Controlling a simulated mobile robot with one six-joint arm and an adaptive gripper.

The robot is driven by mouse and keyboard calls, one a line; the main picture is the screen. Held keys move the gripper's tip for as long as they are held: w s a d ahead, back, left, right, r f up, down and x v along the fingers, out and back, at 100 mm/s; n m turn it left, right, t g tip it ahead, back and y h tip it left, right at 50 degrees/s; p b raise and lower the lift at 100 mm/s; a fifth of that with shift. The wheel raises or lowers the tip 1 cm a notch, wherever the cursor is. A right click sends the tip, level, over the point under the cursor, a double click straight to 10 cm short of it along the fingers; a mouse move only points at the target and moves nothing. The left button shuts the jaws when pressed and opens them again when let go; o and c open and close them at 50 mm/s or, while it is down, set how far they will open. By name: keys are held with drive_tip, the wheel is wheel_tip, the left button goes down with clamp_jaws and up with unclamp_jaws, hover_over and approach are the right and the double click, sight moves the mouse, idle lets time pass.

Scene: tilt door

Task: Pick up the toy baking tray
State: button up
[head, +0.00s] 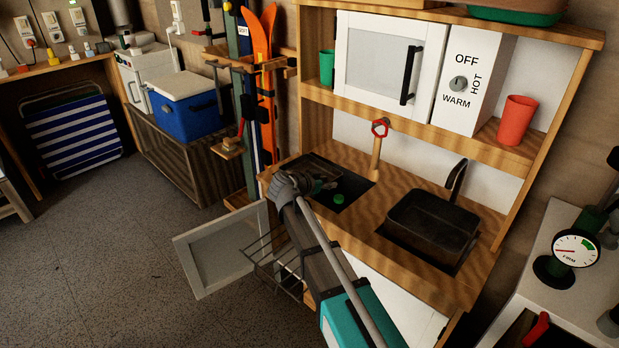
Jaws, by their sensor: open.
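My arm reaches up from the bottom of the view and hides part of the cabinet front.
A small green object (339,199) lies on the black hob (353,190). A wooden post with a red handle (379,130) stands behind it. A black basin (425,228) is to the right. Below, a white tilt door (222,250) hangs open beside a wire rack (262,252).

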clamp_jaws()
drive_tip(key=shift+r, duration=0.1)
idle(0.7)
wheel_tip(320, 180, up, 3)
drive_tip(key=p, duration=0.3)
drive_tip(key=s+r+p, duration=0.9)
drive_tip(key=s+p, duration=0.1)
drive_tip(key=s, duration=0.4)
drive_tip(key=shift+d+r, duration=0.25)
drive_tip(key=shift+r, duration=0.15)
